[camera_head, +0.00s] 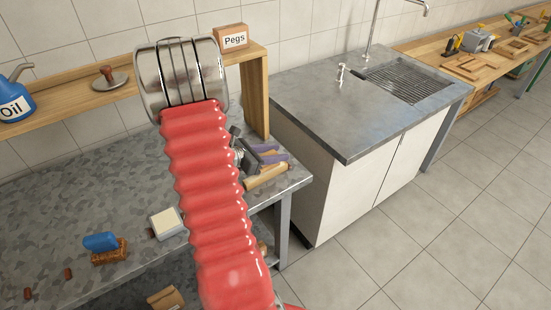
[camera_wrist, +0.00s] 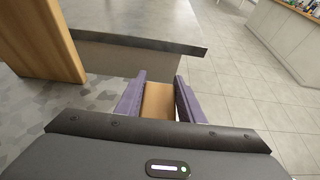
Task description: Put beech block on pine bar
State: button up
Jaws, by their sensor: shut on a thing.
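My gripper (camera_head: 276,154) is at the right end of the grey bench, near the shelf post. Its purple jaws are shut on a tan wooden block, which I take as the beech block (camera_wrist: 158,100). In the head view the block is mostly hidden between the jaws. A pale wooden bar, which looks like the pine bar (camera_head: 266,177), shows just below and in front of the jaws at the bench's right edge. I cannot tell whether the held block touches it. The bar does not show clearly in the wrist view.
The shelf post (camera_head: 256,98) stands close behind my gripper. A grey sink counter (camera_head: 335,110) is to the right, across a gap. A blue-handled brush (camera_head: 103,243) and a white box (camera_head: 167,223) are on the bench (camera_head: 70,190). An oil can (camera_head: 16,95) and Pegs box (camera_head: 230,37) stand on the shelf.

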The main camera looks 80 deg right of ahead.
aim_at(265, 168)
jog(key=shift+f, duration=1.15)
jog(key=o, duration=1.2)
jog(key=shift+v, duration=3.75)
jog(key=shift+w, duration=0.1)
